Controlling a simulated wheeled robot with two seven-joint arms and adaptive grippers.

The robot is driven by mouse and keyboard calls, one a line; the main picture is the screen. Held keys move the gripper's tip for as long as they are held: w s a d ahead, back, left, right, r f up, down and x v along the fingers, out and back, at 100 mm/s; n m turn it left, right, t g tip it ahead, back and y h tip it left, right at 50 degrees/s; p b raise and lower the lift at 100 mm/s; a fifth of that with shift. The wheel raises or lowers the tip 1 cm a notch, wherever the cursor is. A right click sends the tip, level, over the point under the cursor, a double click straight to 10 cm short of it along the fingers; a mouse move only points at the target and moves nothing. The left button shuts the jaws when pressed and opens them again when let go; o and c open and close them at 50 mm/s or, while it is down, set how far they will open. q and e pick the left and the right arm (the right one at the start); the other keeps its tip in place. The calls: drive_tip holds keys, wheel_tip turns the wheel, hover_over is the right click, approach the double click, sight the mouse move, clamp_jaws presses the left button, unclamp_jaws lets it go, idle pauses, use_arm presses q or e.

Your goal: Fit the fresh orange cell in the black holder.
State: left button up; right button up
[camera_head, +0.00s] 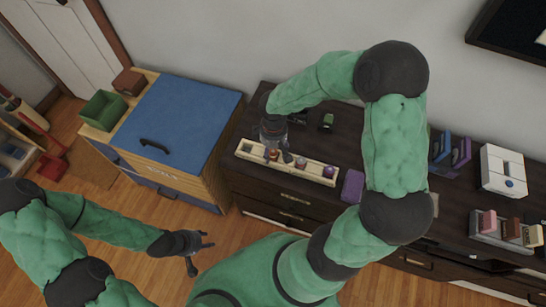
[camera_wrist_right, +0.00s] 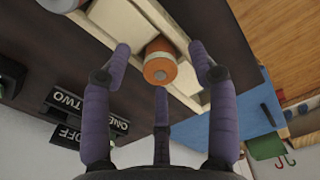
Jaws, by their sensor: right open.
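The orange cell (camera_wrist_right: 160,65) is a short round cylinder with an orange end and sits in a slot of the cream tray (camera_head: 317,179). In the head view the orange cell (camera_head: 272,155) is partly covered by my right gripper (camera_head: 279,154). That gripper is right over it, its purple fingers spread around the cell in the wrist view with gaps on both sides. My left gripper (camera_head: 203,250) hangs empty over the floor, fingers apart. I cannot clearly make out the black holder; black blocks marked ONE, TWO and OFF (camera_wrist_right: 80,112) lie on the dark cabinet top.
Other cells stand in the tray, including a purple one (camera_head: 328,171). A purple box (camera_head: 352,186) is at the tray's right end. A small green item (camera_head: 327,121) is behind it. A blue-topped cabinet (camera_head: 180,120) stands left. A white device (camera_head: 503,170) is far right.

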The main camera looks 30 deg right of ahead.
drive_tip(key=shift+f, duration=0.15)
drive_tip(key=shift+c, duration=0.3)
clamp_jaws()
